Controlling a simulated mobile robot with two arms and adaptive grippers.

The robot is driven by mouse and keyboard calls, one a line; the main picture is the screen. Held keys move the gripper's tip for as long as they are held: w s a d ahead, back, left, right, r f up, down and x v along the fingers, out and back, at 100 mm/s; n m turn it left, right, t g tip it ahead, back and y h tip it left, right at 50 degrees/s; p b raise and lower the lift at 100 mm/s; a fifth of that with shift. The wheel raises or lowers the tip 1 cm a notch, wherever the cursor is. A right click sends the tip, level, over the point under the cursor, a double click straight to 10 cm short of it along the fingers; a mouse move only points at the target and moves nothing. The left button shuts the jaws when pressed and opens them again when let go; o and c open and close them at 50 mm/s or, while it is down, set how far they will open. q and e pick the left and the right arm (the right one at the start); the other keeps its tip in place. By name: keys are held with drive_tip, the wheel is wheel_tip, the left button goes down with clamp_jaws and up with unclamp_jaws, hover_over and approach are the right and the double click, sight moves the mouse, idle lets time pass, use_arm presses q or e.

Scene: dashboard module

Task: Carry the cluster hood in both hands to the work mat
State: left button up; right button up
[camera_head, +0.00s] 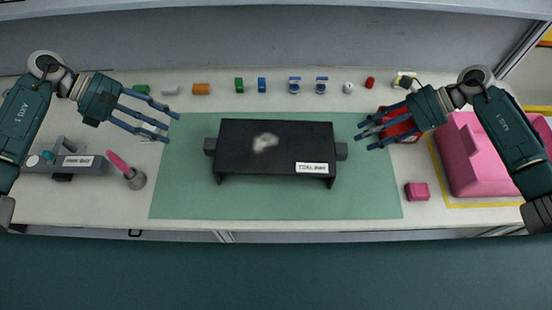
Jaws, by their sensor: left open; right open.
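A black, table-like part, seemingly the cluster hood (240,150), rests on the green work mat (180,195), near its middle. It has a grey lug at each end, a pale smudge on top and a white label at its front right. My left gripper (172,127) is open and empty at the mat's upper left, apart from the left lug. My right gripper (363,133) is open and empty, just right of and slightly above the right lug. Neither gripper touches the black part.
Several small coloured parts, including an orange block (201,89), line the back of the table. A red object (401,128) lies behind my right gripper. A pink block (417,191) and large pink body (473,160) are right. A grey fixture (68,163) and pink-handled tool (122,165) are left.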

drive_tip(key=v, duration=0.6)
idle(0.5)
